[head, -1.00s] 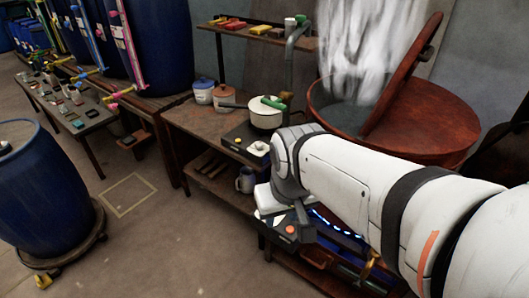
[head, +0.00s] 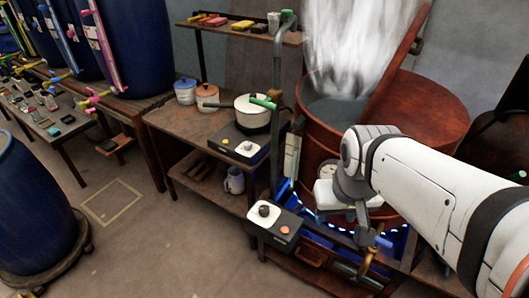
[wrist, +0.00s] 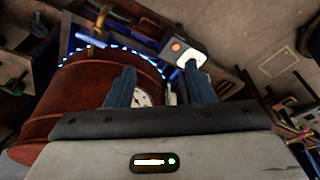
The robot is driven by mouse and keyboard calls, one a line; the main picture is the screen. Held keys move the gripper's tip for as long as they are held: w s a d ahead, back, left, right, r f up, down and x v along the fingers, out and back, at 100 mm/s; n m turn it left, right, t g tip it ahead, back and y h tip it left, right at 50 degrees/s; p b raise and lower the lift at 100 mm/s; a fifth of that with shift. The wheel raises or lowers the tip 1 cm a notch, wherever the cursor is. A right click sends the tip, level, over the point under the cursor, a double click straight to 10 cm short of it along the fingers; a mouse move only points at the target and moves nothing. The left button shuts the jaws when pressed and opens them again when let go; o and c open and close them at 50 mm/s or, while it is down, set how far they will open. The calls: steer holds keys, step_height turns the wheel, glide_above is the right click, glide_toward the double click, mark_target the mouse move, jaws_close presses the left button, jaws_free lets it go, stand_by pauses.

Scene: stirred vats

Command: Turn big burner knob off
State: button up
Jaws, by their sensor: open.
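The big burner (head: 395,238) shows blue flames under the red-brown vat. In front of it at lower left is a dark control box (head: 274,228) with a white plate, a dark round knob (head: 264,210) and an orange button. My gripper (head: 362,236) hangs in front of the vat, to the right of the box and apart from it. In the wrist view my gripper (wrist: 159,72) has its two blue-grey fingers spread, with nothing held. The control box's white plate (wrist: 189,53) shows beyond the right fingertip; I cannot make out the knob there.
The steaming red-brown vat (head: 440,112) with a tilted lid stands behind my gripper. A smaller burner with a white pot (head: 252,110) and its own knob sits on the bench at left. A blue barrel (head: 30,215) stands at far left.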

steer(key=shift+o, duration=1.3)
steer(key=w+a+f+n+b, duration=0.1)
steer(key=w+f+n+b, duration=0.2)
steer(key=w, duration=0.2)
steer(key=w+a+f+n+g+b, duration=0.1)
steer(key=w+a+f+n+b, duration=0.1)
steer(key=w, duration=0.4)
steer(key=shift+w+a+f+n+b, duration=0.15)
steer(key=shift+w+f+n+b, duration=0.2)
steer(key=shift+f+b, duration=0.45)
steer(key=n+g+b, duration=0.2)
steer(key=n+b, duration=1)
steer(key=n, duration=0.1)
glide_above(264, 208)
step_height(264, 208, down, 25)
steer(key=shift+f, duration=0.15)
steer(key=shift+n, duration=0.25)
step_height(264, 208, down, 7)
steer(key=shift+r+b, duration=0.1)
steer(key=shift+b, duration=0.75)
steer(key=shift+f, duration=0.75)
steer(key=shift+c, duration=0.3)
